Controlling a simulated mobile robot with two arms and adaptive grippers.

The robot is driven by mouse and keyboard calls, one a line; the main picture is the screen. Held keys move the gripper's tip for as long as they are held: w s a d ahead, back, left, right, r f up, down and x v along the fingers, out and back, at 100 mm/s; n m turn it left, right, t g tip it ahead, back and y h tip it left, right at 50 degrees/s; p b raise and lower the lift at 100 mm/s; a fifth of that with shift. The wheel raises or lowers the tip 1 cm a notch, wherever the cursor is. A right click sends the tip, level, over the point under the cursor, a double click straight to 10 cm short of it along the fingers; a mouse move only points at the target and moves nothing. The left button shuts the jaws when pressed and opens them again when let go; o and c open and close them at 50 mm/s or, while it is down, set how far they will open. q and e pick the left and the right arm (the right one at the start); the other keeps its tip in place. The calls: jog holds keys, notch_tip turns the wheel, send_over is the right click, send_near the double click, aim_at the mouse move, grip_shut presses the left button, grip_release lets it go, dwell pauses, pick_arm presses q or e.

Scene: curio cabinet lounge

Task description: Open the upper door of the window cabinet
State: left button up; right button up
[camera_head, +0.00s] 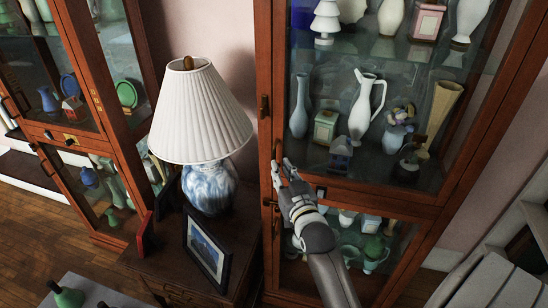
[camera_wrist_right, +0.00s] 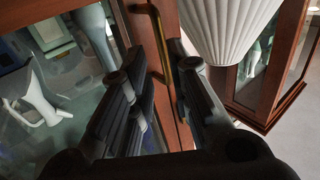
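The window cabinet (camera_head: 430,207) is a tall wooden cabinet with glass doors, right of the lamp. Its upper door (camera_head: 340,184) looks shut, with vases and figurines behind the glass. My right gripper (camera_head: 283,168) is at the left edge of this door, near its lower corner. In the right wrist view the open fingers (camera_wrist_right: 157,75) point at a brass bar handle (camera_wrist_right: 158,40), which lies between them in the picture. I cannot tell whether either finger touches it. In the head view the gripper partly hides the handle. My left gripper is not in view.
A lamp with a pleated white shade (camera_head: 200,110) stands on a dark wooden side table (camera_head: 245,275), close left of my right gripper. A picture frame (camera_head: 206,255) leans there. Another glass cabinet (camera_head: 95,70) stands at the left. Pale slatted furniture (camera_head: 500,285) is at lower right.

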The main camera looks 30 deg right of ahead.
jog(key=x, duration=0.6)
jog(key=shift+a+f+p, duration=0.1)
jog(key=shift+a+p, duration=0.25)
jog(key=shift+p, duration=0.05)
jog(key=shift+s, duration=0.1)
grip_shut()
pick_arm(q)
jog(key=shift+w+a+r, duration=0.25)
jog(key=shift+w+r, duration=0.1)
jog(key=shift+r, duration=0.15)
